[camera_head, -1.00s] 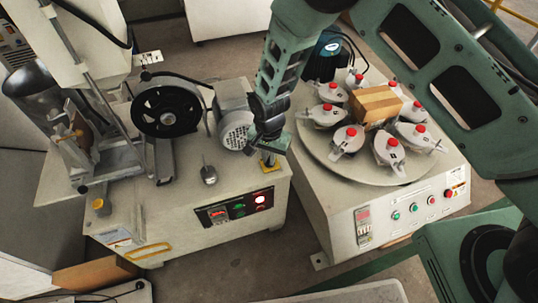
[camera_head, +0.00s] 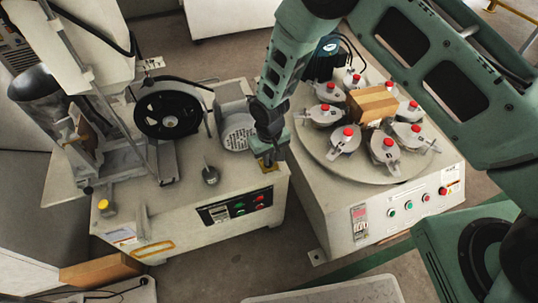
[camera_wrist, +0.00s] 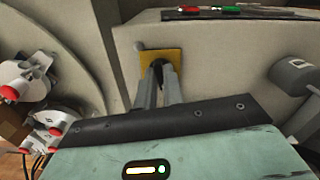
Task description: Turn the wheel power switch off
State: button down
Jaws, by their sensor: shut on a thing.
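The wheel power switch shows in the wrist view as a small black lever (camera_wrist: 157,71) on a yellow plate (camera_wrist: 176,55). The plate is fixed to the top of the left machine (camera_head: 225,180). My gripper (camera_wrist: 158,82) has its two grey fingers closed around the lever. In the head view my gripper (camera_head: 267,162) points down at the machine's right corner and hides most of the switch. The machine's front panel (camera_head: 235,207) has a dark display, a green button and a red button, and the red one looks unlit.
A black wheel (camera_head: 167,113) and a grey motor (camera_head: 237,133) stand on the left machine, with a metal post (camera_head: 210,173) in front. To the right is a round table (camera_head: 335,169) holding several red-capped pots and a wooden block (camera_head: 372,104).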

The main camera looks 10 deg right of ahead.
jog(key=n+p, duration=0.1)
jog(key=n, duration=0.5)
jog(key=shift+w+d+n, duration=0.1)
jog(key=shift+n, duration=0.2)
dwell(0.4)
jog(key=c, duration=1.5)
grip_release()
jog(key=shift+r, duration=0.1)
notch_tip(320, 180, up, 17)
jog(key=shift+r+p, duration=0.15)
jog(key=shift+p, duration=0.9)
